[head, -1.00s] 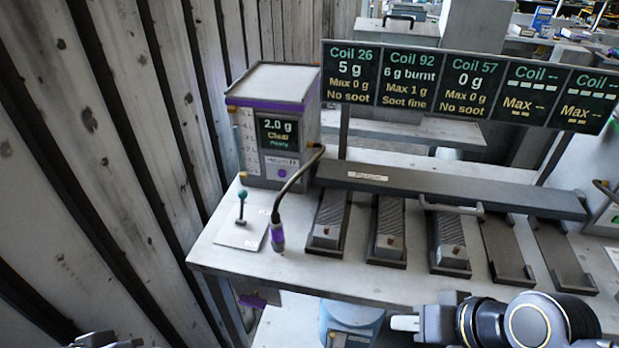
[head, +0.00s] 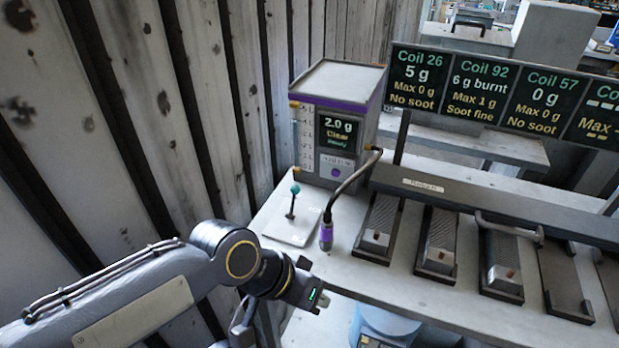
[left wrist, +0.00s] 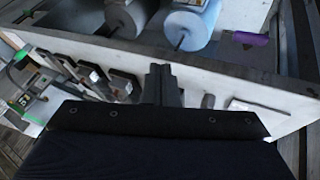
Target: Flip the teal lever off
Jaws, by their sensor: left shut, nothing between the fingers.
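The teal lever (head: 295,190) is a dark stem with a teal ball on top. It stands nearly upright on a pale plate (head: 300,232) at the left end of the bench in the head view. My left gripper (head: 312,296) is low in front of the bench's left front edge, below and apart from the lever. In the left wrist view my left gripper (left wrist: 161,82) is shut with nothing between its fingers. I cannot make out the lever clearly in that view. My right gripper is not in view.
A grey box with a display (head: 335,125) stands behind the lever. A hose with a purple-banded nozzle (head: 327,232) hangs just right of the plate. Several dark trays (head: 377,228) line the bench further right. A ribbed wall (head: 130,110) stands close on the left.

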